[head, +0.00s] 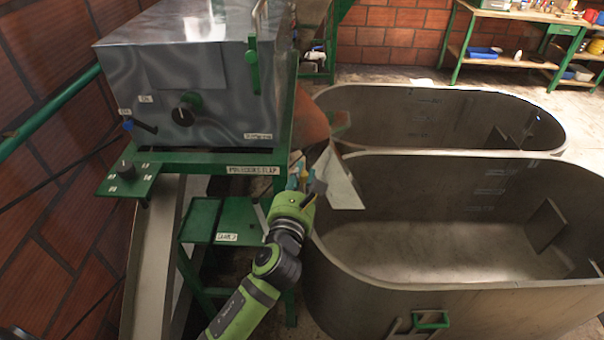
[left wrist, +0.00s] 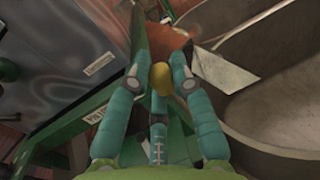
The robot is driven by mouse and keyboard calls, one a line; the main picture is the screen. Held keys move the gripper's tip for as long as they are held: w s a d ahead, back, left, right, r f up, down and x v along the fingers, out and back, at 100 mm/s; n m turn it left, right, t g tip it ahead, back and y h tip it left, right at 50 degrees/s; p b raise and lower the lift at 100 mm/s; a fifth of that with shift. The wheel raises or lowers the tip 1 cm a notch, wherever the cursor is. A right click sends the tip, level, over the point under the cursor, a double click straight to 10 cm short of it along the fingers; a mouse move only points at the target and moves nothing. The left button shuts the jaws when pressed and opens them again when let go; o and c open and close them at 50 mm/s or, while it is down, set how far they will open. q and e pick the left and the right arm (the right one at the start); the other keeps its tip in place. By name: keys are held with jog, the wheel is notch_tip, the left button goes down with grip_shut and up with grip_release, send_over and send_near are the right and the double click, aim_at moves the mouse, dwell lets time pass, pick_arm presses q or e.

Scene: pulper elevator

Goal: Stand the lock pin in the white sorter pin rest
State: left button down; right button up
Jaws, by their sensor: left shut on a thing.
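My left gripper (head: 304,179) is beside the right end of the green frame, near the label reading "flap". The pin's lower part is hidden by the fingers and the view angle. In the head view only a small yellow spot of it shows between the fingers. I cannot clearly make out the white sorter pin rest. My right gripper is not in view.
A pale metal flap or chute (head: 340,182) is just right of the gripper. Two large metal tubs, near (head: 400,290) and far (head: 380,110), fill the right. A workbench (head: 520,14) stands behind.

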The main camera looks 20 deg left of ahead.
pick_arm(q)
jog(key=shift+f+b, duration=2)
jog(key=shift+f, duration=0.9)
jog(key=shift+p, duration=0.75)
jog(key=shift+f+b, duration=2.15)
jog(key=shift+f, duration=0.45)
jog(key=c, duration=1)
grip_release()
jog(key=shift+r, duration=0.1)
